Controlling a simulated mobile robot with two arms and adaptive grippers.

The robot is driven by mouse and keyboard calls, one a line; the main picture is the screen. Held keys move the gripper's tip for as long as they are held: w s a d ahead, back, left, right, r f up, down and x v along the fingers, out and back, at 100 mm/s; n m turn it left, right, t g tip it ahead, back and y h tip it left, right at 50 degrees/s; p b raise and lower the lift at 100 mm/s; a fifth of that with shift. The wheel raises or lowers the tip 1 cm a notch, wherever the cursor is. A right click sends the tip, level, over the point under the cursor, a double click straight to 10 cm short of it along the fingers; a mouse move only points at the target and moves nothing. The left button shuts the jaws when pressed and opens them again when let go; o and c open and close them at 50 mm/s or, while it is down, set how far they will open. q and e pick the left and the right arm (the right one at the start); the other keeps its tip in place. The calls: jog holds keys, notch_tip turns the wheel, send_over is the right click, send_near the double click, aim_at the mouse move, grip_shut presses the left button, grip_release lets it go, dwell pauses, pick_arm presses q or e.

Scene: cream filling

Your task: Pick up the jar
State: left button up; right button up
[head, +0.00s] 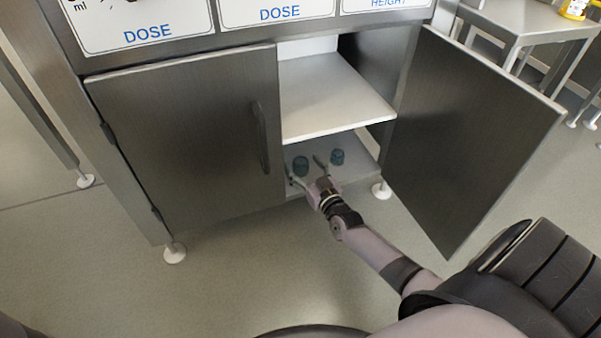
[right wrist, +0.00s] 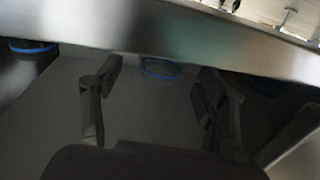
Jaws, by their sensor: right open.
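Two small teal jars stand on the bottom shelf of the open cabinet in the head view: a left jar (head: 301,166) and a right jar (head: 337,157). My right gripper (head: 305,169) reaches in at the shelf's front, open, its fingers pointing inward towards the left jar. In the right wrist view the open fingers (right wrist: 158,82) have a blue-rimmed jar (right wrist: 162,70) ahead between them, its upper part hidden by a bright metal edge. Another blue-rimmed jar (right wrist: 32,47) shows at the far left. No jar is visibly gripped. My left gripper is out of view.
A white middle shelf (head: 335,100) lies above the jars. The left cabinet door (head: 190,140) is closed; the right door (head: 470,130) stands wide open beside my arm. A metal table (head: 530,22) is at the upper right. The floor in front is clear.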

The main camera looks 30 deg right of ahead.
jog(key=shift+w+d+b, duration=0.2)
jog(key=shift+w+b, duration=0.35)
jog(key=shift+w, duration=0.75)
jog(key=shift+c, duration=0.2)
jog(key=c, duration=1.1)
jog(key=shift+c, duration=0.2)
